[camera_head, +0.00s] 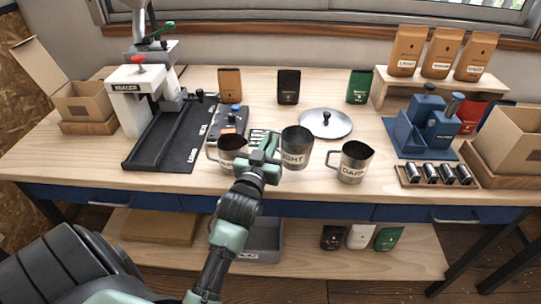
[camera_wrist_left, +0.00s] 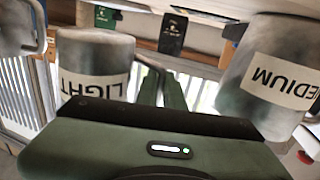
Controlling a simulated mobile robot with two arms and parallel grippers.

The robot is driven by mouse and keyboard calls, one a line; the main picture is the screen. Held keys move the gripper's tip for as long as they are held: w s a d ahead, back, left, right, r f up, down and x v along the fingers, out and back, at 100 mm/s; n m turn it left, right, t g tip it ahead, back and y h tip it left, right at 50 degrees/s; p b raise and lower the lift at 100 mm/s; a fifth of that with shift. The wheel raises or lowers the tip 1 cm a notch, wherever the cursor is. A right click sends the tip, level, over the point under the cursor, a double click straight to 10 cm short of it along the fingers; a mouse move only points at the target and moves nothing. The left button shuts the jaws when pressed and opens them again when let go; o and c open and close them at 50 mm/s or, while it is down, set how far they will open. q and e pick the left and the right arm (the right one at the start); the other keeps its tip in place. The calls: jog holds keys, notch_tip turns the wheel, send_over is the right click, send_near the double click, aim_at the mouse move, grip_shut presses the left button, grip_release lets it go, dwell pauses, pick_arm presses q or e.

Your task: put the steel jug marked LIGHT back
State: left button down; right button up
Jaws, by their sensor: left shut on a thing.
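The steel jug marked LIGHT (camera_head: 297,146) is upright in the middle of the worktable; it also shows, inverted, in the left wrist view (camera_wrist_left: 95,66). My left gripper (camera_head: 264,146) is shut at its left side, where its handle is; the fingers (camera_wrist_left: 151,86) hide the handle. I cannot tell whether the jug's base touches the table. A second steel jug (camera_head: 228,150) stands left of my gripper; its MEDIUM label reads in the left wrist view (camera_wrist_left: 270,75). A steel jug marked DARK (camera_head: 353,163) stands to the right. My right gripper is not in view.
A round steel lid (camera_head: 325,123) lies behind the jugs. A blue stand (camera_head: 424,125) and a tray of small cylinders (camera_head: 437,175) are right. Three bags stand at the back.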

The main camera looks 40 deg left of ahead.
pick_arm(q)
jog(key=shift+f, duration=2.15)
jog(key=shift+f, duration=0.1)
jog(key=c, duration=1.5)
grip_release()
jog(key=shift+c, duration=0.2)
